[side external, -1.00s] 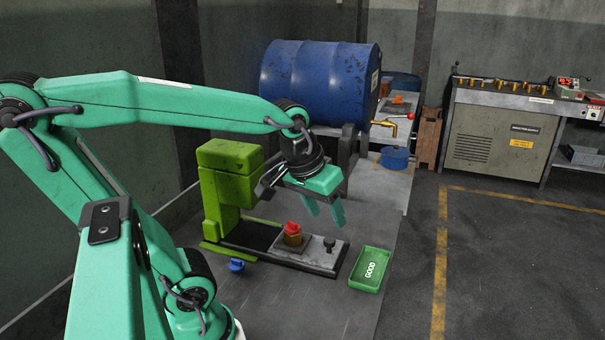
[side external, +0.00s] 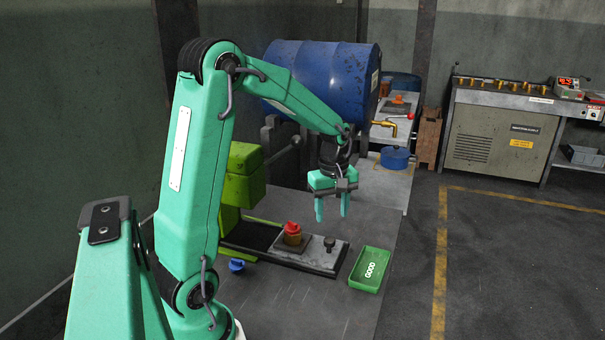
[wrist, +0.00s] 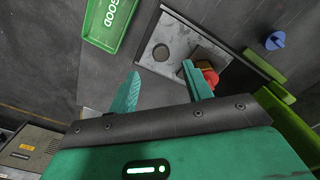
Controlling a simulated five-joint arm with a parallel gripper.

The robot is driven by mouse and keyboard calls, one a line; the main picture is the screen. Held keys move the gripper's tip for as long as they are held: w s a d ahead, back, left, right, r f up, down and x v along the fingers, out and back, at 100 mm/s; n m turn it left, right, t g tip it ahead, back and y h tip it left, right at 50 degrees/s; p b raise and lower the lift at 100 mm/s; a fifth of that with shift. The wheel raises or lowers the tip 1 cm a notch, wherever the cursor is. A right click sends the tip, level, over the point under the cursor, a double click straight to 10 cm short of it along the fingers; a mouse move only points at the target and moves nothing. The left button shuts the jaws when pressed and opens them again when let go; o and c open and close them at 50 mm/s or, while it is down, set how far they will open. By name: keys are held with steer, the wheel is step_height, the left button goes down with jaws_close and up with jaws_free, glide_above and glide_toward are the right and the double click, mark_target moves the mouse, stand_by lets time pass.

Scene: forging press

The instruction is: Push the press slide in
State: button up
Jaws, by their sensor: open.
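The light-grey press slide (side external: 314,257) sticks out to the right from the foot of the green press (side external: 240,178). A block with a red-topped piece (side external: 292,229) sits on it, and a dark knob (side external: 329,243) stands near its outer end. In the wrist view the slide (wrist: 181,44) lies ahead of the fingers; the knob (wrist: 161,52) looks like a dark disc, and one finger partly hides the red piece (wrist: 210,77). My gripper (side external: 332,215) is open, pointing down above the knob end and apart from it. Its fingers also show in the wrist view (wrist: 160,71).
A green tray marked GOOD (side external: 370,269) lies right of the slide. A small blue piece (side external: 237,265) lies on the bench in front of the press. The front of the bench is clear.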

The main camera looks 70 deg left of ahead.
mark_target(329, 239)
steer(key=shift+w+a+f+n, duration=0.15)
steer(key=shift+a+f+n, duration=0.25)
steer(key=shift+a+f, duration=0.1)
steer(key=shift+f, duration=0.1)
steer(key=shift+f, duration=3.8)
steer(key=shift+c, duration=0.2)
jaws_close()
